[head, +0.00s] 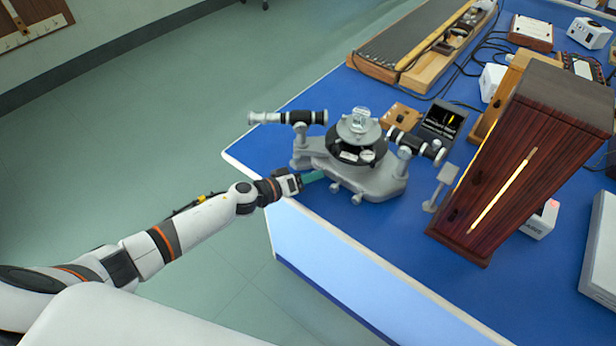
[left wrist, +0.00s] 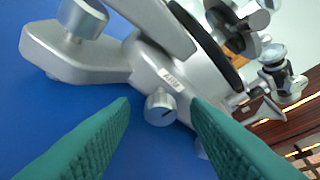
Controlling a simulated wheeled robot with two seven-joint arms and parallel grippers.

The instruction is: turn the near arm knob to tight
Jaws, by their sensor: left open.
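The grey spectrometer (head: 375,183) stands near the left corner of the blue bench. Two small silver knobs stick out of its near side; one is the left knob (head: 334,187), the other the right knob (head: 356,198). In the left wrist view a silver knob (left wrist: 160,110) with a dark line on its face sits below a small label, whose text I cannot read surely. My left gripper (head: 313,177) is open, its green fingers to either side of that knob in view, with no contact visible. The right finger partly hides another silver part. My right gripper is not in view.
A tall dark wooden box (head: 520,165) with a bright slit stands to the right. A small grey stand (head: 441,187) is between it and the spectrometer. A black open case (head: 440,122) lies behind. The blue bench (head: 385,235) is bare in front.

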